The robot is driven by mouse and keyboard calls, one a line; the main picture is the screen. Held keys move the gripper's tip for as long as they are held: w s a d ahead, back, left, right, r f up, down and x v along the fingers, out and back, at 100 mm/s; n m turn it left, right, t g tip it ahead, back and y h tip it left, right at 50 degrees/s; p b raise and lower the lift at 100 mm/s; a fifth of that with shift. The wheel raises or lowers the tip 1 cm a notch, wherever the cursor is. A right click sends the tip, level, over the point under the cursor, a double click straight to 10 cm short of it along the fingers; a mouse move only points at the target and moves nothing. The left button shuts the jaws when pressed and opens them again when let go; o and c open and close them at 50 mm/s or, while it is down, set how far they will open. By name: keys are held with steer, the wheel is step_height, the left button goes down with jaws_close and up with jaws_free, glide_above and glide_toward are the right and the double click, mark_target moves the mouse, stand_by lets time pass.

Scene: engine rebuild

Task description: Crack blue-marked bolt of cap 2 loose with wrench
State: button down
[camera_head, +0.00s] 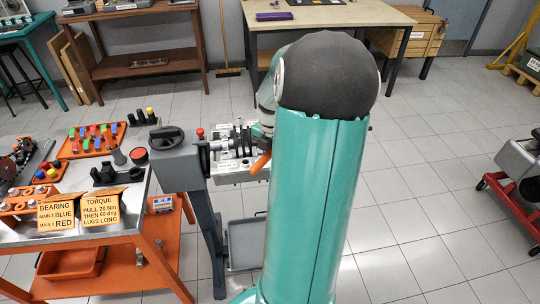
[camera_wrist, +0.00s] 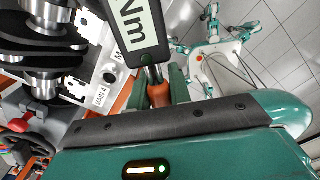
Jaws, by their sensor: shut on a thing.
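My gripper (camera_wrist: 160,88) is shut on the torque wrench, around its orange handle (camera_wrist: 158,95). The wrench's dark display head with "Nm" on it (camera_wrist: 132,28) extends toward the top of the wrist view. In the head view the orange handle (camera_head: 260,163) shows beside the engine block (camera_head: 236,170), while my arm hides most of the gripper. The crankshaft (camera_wrist: 44,82) and a block edge labelled "MAIN 4" (camera_wrist: 101,97) lie left of the wrench in the wrist view. I cannot make out cap 2, its blue-marked bolt, or whether the wrench is seated on a bolt.
The engine stand (camera_head: 180,160) carries the block. Left of it is an orange-framed cart (camera_head: 135,235) with trays, parts and two cards about bearings and torque. A red-based machine (camera_head: 510,195) stands far right. The tiled floor between is clear.

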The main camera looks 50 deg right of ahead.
steer(key=shift+s+n, duration=0.4)
steer(key=shift+s, duration=0.2)
steer(key=shift+s+d, duration=0.1)
steer(key=shift+s, duration=0.05)
steer(key=shift+s+d+n, duration=0.1)
steer(key=shift+s+n, duration=0.5)
steer(key=shift+s, duration=0.05)
steer(key=shift+s, duration=0.1)
steer(key=shift+s+d+n, duration=0.2)
steer(key=shift+s+n, duration=0.4)
steer(key=shift+s, duration=0.05)
steer(key=shift+s, duration=0.1)
stand_by(0.4)
steer(key=shift+s+d+n, duration=0.25)
steer(key=shift+s+n, duration=0.25)
steer(key=shift+s, duration=0.1)
steer(key=shift+s, duration=0.1)
